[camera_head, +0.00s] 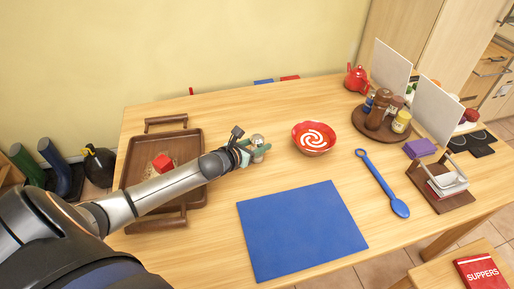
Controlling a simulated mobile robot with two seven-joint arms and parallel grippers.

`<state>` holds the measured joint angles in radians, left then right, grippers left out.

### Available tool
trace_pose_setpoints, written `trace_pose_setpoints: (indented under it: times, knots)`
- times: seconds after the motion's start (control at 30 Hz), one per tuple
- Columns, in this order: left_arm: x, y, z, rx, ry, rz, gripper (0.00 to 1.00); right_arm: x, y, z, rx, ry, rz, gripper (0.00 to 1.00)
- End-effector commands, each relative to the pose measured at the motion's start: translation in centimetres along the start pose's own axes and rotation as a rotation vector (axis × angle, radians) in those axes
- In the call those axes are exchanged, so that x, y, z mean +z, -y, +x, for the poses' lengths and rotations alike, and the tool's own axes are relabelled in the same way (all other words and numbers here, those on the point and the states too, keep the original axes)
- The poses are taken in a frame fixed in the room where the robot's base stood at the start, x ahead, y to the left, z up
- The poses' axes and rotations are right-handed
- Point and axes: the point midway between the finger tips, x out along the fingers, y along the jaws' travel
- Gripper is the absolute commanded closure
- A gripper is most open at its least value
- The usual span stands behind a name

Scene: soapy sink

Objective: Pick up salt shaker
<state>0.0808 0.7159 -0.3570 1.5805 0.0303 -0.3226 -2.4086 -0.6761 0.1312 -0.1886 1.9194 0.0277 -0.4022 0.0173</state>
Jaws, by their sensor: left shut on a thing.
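The salt shaker (258,141) is a small pale, greyish object at the end of my left arm, left of the red bowl. My left gripper (257,151) is shut on it, with greenish fingertips around its sides. The gripper hides part of the shaker. I cannot tell whether the shaker touches the table or is just above it. My right gripper is not in view.
A red bowl with a white swirl (314,138) stands just right of the gripper. A brown tray (136,166) holding a red block (162,162) lies under my left arm. A blue mat (300,230), blue spoon (383,185) and round tray of bottles (361,122) are nearby.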

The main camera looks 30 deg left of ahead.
Motion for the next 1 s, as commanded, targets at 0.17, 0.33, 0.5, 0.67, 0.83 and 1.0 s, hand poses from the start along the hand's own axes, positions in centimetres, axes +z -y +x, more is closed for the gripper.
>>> trace_pose_setpoints:
  times: [0.17,0.33,0.5,0.67,0.83,1.0]
  knots:
    - [0.0,0.0,0.0,0.0,0.0,0.0,1.0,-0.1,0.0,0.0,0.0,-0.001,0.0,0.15]
    - [0.1,0.0,0.0,0.0,0.001,0.001,1.0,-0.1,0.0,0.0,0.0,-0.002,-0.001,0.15]
    - [0.1,0.0,0.0,0.0,0.001,0.001,1.0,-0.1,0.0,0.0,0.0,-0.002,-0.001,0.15]
    - [0.9,0.0,-0.3,-0.001,0.003,0.003,1.0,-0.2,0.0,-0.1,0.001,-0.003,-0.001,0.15]
    - [3.3,-0.1,-1.3,0.0,0.006,0.007,1.0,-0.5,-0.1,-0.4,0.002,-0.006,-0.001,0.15]
    - [5.1,-1.0,-5.3,0.001,-0.001,0.01,1.0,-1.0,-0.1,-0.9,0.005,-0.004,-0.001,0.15]
